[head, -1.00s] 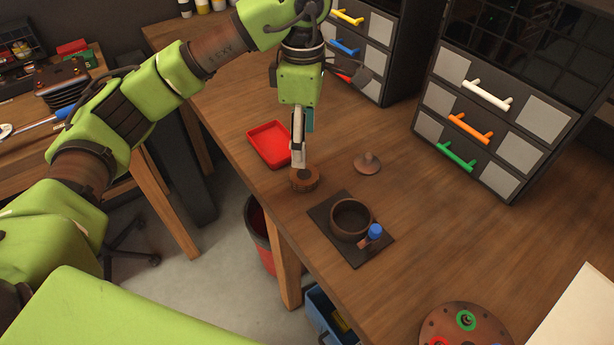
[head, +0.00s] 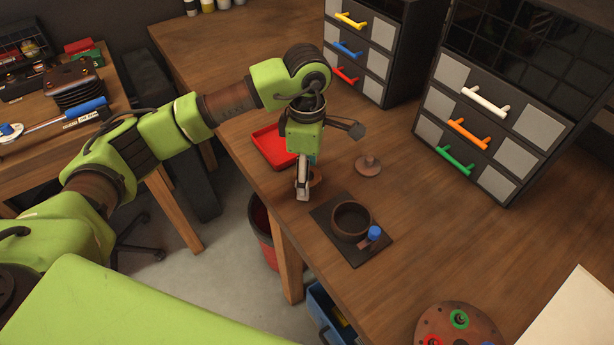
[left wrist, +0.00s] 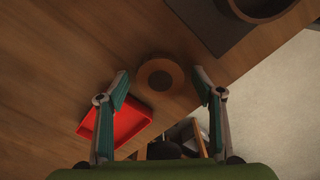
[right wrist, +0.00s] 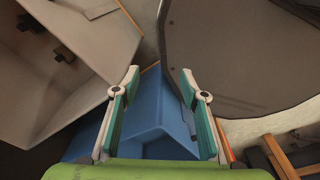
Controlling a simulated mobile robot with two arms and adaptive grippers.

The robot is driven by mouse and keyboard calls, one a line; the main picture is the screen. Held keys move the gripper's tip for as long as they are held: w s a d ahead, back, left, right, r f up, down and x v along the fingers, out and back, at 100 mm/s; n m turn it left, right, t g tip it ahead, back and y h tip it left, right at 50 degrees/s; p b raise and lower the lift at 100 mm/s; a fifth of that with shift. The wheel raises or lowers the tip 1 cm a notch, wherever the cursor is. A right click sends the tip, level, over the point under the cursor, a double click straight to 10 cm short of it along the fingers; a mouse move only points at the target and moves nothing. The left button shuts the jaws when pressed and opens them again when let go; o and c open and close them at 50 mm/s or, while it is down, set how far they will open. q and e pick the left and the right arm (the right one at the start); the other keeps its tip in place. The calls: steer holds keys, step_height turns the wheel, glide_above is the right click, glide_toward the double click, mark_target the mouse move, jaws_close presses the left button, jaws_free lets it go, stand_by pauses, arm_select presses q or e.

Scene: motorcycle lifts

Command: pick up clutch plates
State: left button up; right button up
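A round brown stack with a dark centre (left wrist: 160,75), which looks like the clutch plates, lies on the wooden table near its edge. In the head view the stack (head: 317,178) is partly hidden behind my left gripper (head: 302,194). In the left wrist view the fingers are spread on both sides of the stack, with gaps visible; I cannot tell how far above it they are. The left gripper is empty. My right gripper (right wrist: 160,72) is open and empty, away from the table top, with a blue container (right wrist: 155,115) beyond its fingers.
A red tray (head: 267,140) lies behind the stack. A brown knobbed disc (head: 368,166) and a dark mat (head: 358,258) bearing a brown bowl (head: 338,227) and a blue-capped item (head: 374,232) are to the right. Drawer units (head: 452,118) stand behind. A red bin (head: 262,235) is below the edge.

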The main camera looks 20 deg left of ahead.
arm_select(q)
steer(key=c, duration=1.4)
steer(key=shift+o, duration=0.2)
steer(key=shift+r, duration=0.2)
